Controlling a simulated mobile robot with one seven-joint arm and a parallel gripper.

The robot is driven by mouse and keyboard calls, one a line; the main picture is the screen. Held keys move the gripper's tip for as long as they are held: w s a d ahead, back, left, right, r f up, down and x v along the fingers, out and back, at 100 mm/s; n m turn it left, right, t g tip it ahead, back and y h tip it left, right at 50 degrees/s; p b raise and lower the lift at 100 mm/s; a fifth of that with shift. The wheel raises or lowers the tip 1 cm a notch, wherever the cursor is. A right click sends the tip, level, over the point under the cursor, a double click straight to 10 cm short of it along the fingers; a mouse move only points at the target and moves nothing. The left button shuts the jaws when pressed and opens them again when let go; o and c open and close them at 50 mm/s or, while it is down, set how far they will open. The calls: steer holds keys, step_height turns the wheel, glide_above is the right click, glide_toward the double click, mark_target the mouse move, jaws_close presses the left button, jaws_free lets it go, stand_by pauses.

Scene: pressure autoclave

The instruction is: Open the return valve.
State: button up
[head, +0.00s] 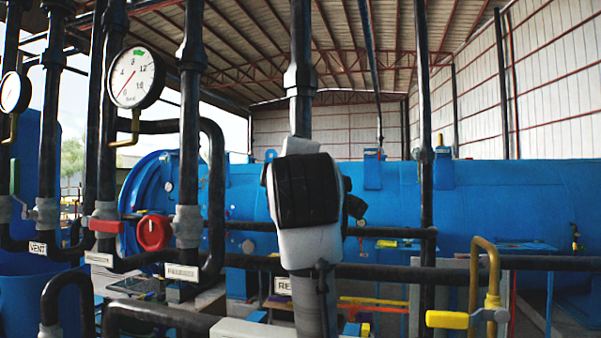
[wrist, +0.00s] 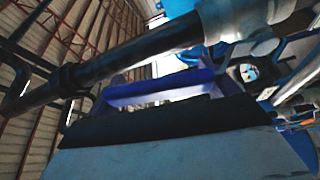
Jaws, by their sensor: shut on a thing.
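A white label starting with "RE" (head: 283,285) sits low beside the middle black pipe (head: 300,60), and my arm hides the valve on that pipe. My gripper (wrist: 160,92) is in front of this pipe, its fingers hidden in the head view behind my black and white wrist. In the wrist view, the black pipe runs diagonally into a grey fitting (wrist: 240,18). A blue-purple bar lies across the jaws beside the pipe. The gripper is shut on what seems to be the return valve handle; the contact itself is unclear.
To the left stand black pipes with a pressure gauge (head: 136,77), a red lever (head: 106,225) and a red round knob (head: 153,232). A yellow handle (head: 447,320) is at lower right. The blue autoclave (head: 480,200) lies behind. Pipes crowd both sides of my arm.

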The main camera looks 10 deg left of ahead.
steer(key=shift+w+a+n+g+p, duration=0.1)
steer(key=shift+a+n+g+p, duration=0.25)
steer(key=shift+a+n, duration=0.8)
steer(key=shift+f, duration=0.1)
steer(key=o, duration=1.1)
steer(key=shift+b+v, duration=3.15)
steer(key=shift+v, duration=3.75)
